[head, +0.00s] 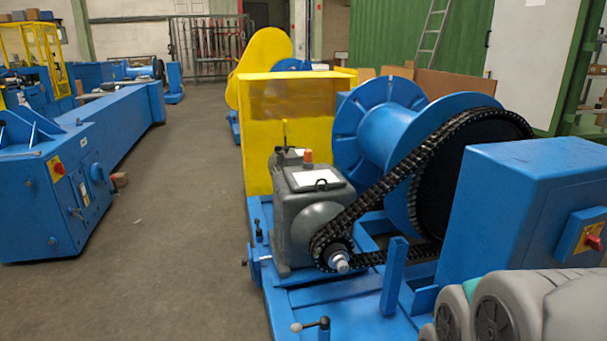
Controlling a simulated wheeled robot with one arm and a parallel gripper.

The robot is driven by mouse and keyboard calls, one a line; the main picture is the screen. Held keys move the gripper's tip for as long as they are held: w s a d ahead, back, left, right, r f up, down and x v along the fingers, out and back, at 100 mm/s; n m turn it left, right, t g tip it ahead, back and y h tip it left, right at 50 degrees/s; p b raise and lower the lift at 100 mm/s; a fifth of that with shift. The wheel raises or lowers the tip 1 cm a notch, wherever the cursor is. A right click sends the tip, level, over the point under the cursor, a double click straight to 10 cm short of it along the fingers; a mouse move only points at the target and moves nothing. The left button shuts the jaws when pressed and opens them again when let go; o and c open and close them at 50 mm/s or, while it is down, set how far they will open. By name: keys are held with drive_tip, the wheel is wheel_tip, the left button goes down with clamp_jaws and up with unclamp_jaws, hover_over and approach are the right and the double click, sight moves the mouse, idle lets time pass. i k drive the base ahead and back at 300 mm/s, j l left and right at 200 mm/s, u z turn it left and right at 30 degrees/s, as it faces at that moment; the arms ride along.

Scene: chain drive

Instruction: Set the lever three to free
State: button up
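Several small levers show on the blue chain-drive machine (345,308). A lever with a pale ball knob (297,327) and a dark end piece (324,324) is at the bottom edge of the head view, lying roughly level. A dark upright lever (258,231) stands at the left side of the frame beside the grey gearbox. Another dark lever (284,132) stands upright behind the top of the gearbox. I see no numbers or labels, so I cannot tell which is lever three or its setting. My gripper is not in view; grey links of my arm fill the bottom right corner.
The grey gearbox (300,205), black chain (390,185) and blue drum (378,130) fill the middle. A blue box with a red switch (592,238) stands at right. A yellow guard (290,105) is behind. Open floor (190,240) lies left, before another blue machine (60,200).

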sight(259, 230)
drive_tip(key=i+j, duration=0.1)
drive_tip(key=j, duration=0.5)
drive_tip(key=i+j, duration=0.1)
drive_tip(key=j, duration=1.15)
drive_tip(key=i+j+z, duration=0.1)
drive_tip(key=j, duration=0.5)
drive_tip(key=i+j, duration=2.25)
drive_tip(key=j, duration=0.15)
drive_tip(key=i+l+z, duration=0.05)
drive_tip(key=l, duration=0.05)
